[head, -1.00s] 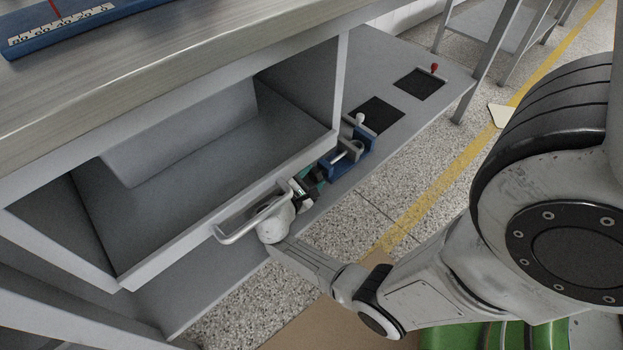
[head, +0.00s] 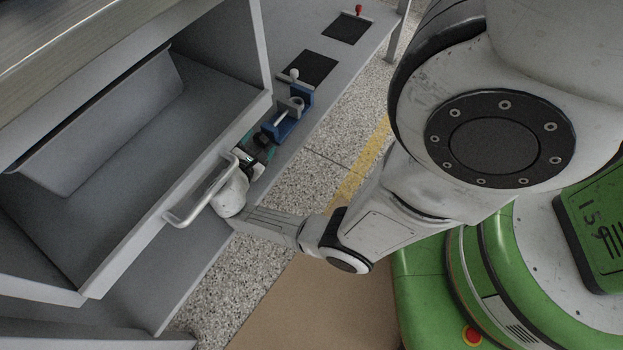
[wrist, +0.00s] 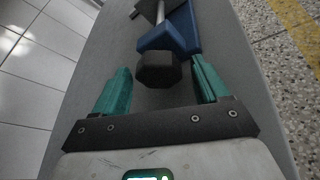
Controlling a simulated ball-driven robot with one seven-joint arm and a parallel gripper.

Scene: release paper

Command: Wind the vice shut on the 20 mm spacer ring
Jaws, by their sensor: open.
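The blue vice (head: 287,124) stands on the low grey shelf, beyond my gripper in the head view. A pale ring-like piece (head: 297,102), likely the spacer ring, shows at its jaws, too small to tell whether it is gripped. In the wrist view the blue vice body (wrist: 184,32) and its screw rod (wrist: 166,28) lead to a dark faceted knob (wrist: 158,70). My gripper (wrist: 162,76) is open, its teal fingers on either side of the knob with gaps left and right. In the head view my gripper (head: 264,142) is at the vice's near end.
An open grey drawer with a bar handle (head: 190,208) is close beside my wrist. Two black pads (head: 307,67) and a small red knob (head: 359,9) are farther along the shelf (head: 335,62). Speckled floor (head: 345,120) lies right of the shelf edge.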

